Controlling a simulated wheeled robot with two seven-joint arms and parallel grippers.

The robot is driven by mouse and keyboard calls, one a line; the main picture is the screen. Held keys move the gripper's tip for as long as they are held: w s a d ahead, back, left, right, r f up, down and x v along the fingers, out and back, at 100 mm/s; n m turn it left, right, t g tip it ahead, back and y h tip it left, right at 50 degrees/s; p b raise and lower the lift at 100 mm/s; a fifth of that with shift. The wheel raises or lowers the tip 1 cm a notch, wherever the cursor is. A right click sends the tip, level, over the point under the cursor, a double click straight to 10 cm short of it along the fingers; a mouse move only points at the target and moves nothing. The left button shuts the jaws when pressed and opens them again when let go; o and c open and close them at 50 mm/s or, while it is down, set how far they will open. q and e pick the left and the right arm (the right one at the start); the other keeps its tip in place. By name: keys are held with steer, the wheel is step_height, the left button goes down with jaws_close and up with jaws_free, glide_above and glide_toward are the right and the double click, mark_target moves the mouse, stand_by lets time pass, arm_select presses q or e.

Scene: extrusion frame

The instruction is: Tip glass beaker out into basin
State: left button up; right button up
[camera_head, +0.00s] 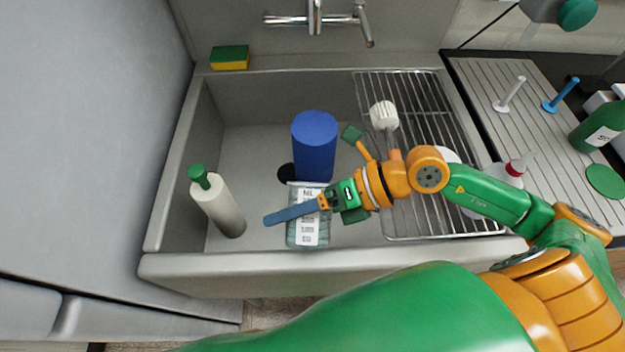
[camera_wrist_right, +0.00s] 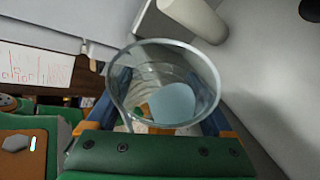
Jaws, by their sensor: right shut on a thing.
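My right gripper (camera_head: 297,212) is shut on the clear glass beaker (camera_head: 295,236), with a blue finger across its side. The beaker has a white printed label and is over the front part of the grey basin (camera_head: 235,262). Its height above the floor and exact tilt are hard to judge. In the right wrist view, the beaker (camera_wrist_right: 128,88) is between the blue fingers of the gripper (camera_wrist_right: 168,100), its round mouth facing the camera. A pale blue round patch shows inside; I cannot tell whether it is liquid. My left gripper is not in view.
A blue cylinder (camera_head: 314,150) stands in the basin behind the beaker. A white bottle with green top (camera_head: 222,208) stands at left. A sponge (camera_head: 230,58) lies on the back rim.

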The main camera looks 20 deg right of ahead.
steer(key=shift+f+m+g+y+b, duration=0.35)
steer(key=shift+f+m+g, duration=0.1)
steer(key=shift+m, duration=0.15)
steer(key=shift+w+f, duration=0.1)
steer(key=shift+w+d+r+m+g+y, duration=0.25)
steer(key=shift+w+r+m+g+y, duration=0.2)
steer(key=shift+w+m+g, duration=0.2)
stand_by(0.7)
steer(key=shift+w+d+r+m+g+y+p, duration=0.1)
steer(key=shift+r+m+g+y+p, duration=0.25)
steer(key=shift+m, duration=0.2)
stand_by(0.5)
